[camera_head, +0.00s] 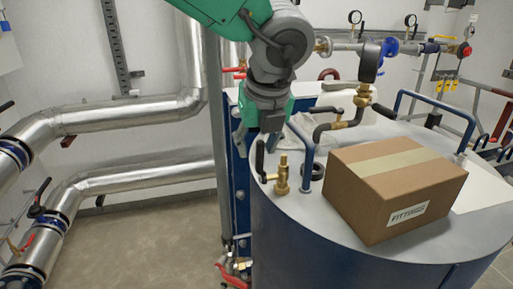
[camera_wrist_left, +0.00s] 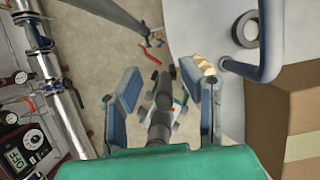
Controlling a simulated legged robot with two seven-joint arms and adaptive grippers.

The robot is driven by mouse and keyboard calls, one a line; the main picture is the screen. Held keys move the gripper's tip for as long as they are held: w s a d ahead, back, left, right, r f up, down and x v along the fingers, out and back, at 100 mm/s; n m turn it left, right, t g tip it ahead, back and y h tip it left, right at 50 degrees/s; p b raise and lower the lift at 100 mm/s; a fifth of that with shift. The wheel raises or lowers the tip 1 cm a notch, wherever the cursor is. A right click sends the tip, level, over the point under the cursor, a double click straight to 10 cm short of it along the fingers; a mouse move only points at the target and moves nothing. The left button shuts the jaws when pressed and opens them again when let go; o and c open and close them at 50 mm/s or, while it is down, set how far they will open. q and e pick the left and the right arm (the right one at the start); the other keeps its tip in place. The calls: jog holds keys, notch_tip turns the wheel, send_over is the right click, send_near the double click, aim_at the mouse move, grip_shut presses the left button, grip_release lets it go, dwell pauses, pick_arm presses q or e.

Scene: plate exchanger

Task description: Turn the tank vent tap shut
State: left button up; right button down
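The tank vent tap (camera_head: 282,178) is a small upright brass fitting on the left part of the tank top. My right gripper is out of view.
A cardboard box (camera_head: 395,185) marked FITTINGS sits on the tank top (camera_head: 335,232), right of the tap. A blue handle (camera_head: 309,160) and a black ring (camera_head: 313,171) stand close to the tap. Silver pipes (camera_head: 110,115) run along the left wall.

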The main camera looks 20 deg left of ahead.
pick_arm(q)
jog(key=shift+w+d+f, duration=0.1)
jog(key=shift+f, duration=0.35)
jog(key=shift+d+f, duration=0.2)
jog(key=shift+d, duration=0.1)
jog(key=shift+a, duration=0.15)
jog(key=shift+c, duration=0.3)
jog(key=shift+a+f, duration=0.1)
jog(key=shift+a, duration=0.05)
jog(key=c, duration=0.7)
jog(key=shift+a, duration=0.1)
grip_shut()
